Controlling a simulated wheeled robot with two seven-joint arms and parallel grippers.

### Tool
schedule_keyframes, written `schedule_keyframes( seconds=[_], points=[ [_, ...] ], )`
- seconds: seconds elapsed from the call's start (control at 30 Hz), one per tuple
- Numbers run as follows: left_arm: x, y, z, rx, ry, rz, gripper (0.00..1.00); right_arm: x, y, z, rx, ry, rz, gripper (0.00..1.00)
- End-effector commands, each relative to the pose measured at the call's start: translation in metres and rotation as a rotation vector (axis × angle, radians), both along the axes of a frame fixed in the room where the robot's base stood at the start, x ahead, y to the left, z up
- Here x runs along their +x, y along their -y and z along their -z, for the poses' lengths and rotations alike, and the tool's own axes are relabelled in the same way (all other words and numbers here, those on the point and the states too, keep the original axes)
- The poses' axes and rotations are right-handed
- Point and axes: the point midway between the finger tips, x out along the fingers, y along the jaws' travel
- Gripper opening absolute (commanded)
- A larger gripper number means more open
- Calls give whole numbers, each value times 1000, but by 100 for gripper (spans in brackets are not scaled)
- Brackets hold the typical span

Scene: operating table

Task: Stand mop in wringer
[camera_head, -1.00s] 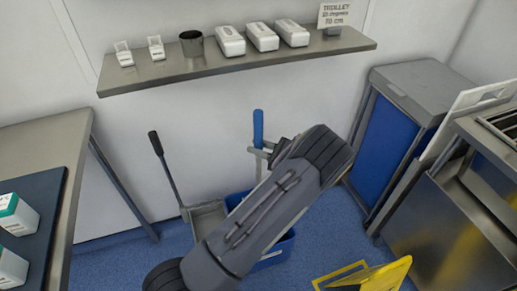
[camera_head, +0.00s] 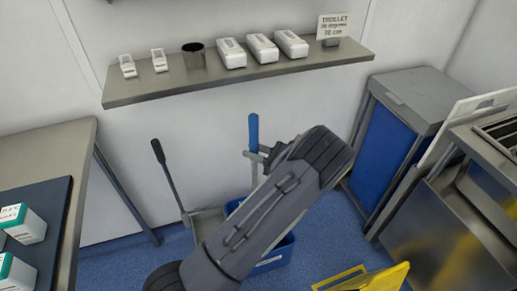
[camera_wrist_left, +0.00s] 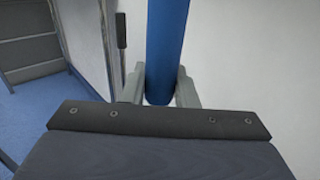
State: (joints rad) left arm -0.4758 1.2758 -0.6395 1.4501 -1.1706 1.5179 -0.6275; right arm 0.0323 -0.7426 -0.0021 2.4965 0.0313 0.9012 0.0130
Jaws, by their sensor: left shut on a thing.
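My left gripper (camera_head: 262,153) is shut around the blue upper part of the mop handle (camera_head: 254,133). In the left wrist view the handle (camera_wrist_left: 168,45) stands close to upright between the two grey fingertips (camera_wrist_left: 160,88). The mop head is hidden behind my left arm. The grey wringer (camera_head: 207,220), with a long black-gripped lever (camera_head: 165,168), shows left of my arm. It is at the blue bucket (camera_head: 272,256), which my arm mostly covers. I cannot tell whether the mop is in the wringer. My right gripper is not in view.
A wall shelf (camera_head: 150,92) with small white boxes and a cup is above. A metal table (camera_head: 80,150) stands left, a blue-sided cabinet (camera_head: 385,150) and a metal trolley (camera_head: 430,225) right. A yellow floor sign (camera_head: 375,280) is at the front right.

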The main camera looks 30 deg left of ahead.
Motion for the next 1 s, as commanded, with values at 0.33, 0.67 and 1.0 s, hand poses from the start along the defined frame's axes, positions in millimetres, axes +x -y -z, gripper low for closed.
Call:
schedule_keyframes(
  seconds=[0.33, 0.67, 1.0],
  points=[
    [-33, -24, -4, 3, -1, -1, 3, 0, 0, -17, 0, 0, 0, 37],
    [-64, -46, -3, 3, -1, -1, 3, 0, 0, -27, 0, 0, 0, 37],
    [-96, -68, -3, 2, -1, -2, 3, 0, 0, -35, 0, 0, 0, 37]
  ],
)
